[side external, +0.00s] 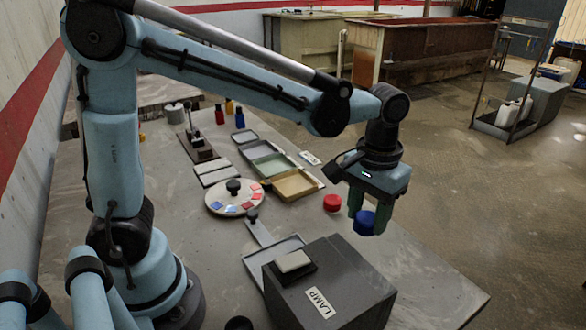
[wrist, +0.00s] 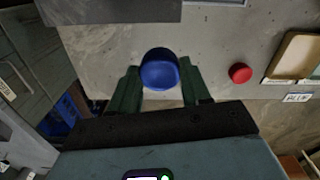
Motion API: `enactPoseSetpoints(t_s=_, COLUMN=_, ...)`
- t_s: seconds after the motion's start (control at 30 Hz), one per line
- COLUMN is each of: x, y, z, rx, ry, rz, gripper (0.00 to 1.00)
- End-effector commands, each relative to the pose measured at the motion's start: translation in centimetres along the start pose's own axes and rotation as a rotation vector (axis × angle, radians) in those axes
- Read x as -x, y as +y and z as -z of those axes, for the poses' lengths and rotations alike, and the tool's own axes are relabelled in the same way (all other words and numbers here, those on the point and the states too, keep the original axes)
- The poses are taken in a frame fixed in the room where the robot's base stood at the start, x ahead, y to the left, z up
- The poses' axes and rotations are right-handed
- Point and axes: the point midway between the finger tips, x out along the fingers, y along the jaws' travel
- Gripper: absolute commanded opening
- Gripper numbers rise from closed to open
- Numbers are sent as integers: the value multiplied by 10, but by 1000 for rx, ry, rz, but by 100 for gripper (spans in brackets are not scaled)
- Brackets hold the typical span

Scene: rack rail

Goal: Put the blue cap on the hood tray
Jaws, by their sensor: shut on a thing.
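The blue cap (side external: 365,223) is round and sits between the green fingers of my gripper (side external: 368,217), which is shut on it. The cap is held above the table near its right edge. In the wrist view the blue cap (wrist: 160,70) shows between the two fingers of my gripper (wrist: 160,87). A shallow grey tray (side external: 258,266) lies beside the dark box marked LAMP, left of my gripper. No label shows whether this is the hood tray. Its right side is partly hidden by the box.
A red cap (side external: 332,203) stands on the table left of the blue one. The LAMP box (side external: 340,290) is a tall obstacle at the front. A round dial plate (side external: 217,203), a green tray (side external: 268,169) and a tan tray (side external: 294,187) lie farther back.

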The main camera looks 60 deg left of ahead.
Motion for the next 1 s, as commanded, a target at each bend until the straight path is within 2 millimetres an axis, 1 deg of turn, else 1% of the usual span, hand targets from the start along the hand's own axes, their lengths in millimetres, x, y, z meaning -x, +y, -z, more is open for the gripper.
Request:
enactPoseSetpoints(t_s=0.17, x=18, y=0, z=0, rx=0, ry=0, rz=0, gripper=30)
enactPoseSetpoints(t_s=0.37, x=51, y=0, z=0, rx=0, ry=0, rz=0, gripper=30)
enactPoseSetpoints(t_s=0.57, x=55, y=-30, z=-18, rx=272, ry=0, rz=0, gripper=30)
enactPoseSetpoints(t_s=0.67, x=58, y=-46, z=-30, rx=439, ry=0, rz=0, gripper=30)
enactPoseSetpoints(t_s=0.8, x=59, y=-71, z=-51, rx=719, ry=0, rz=0, gripper=30)
enactPoseSetpoints(t_s=1.0, x=55, y=-98, z=-78, rx=1067, ry=0, rz=0, gripper=30)
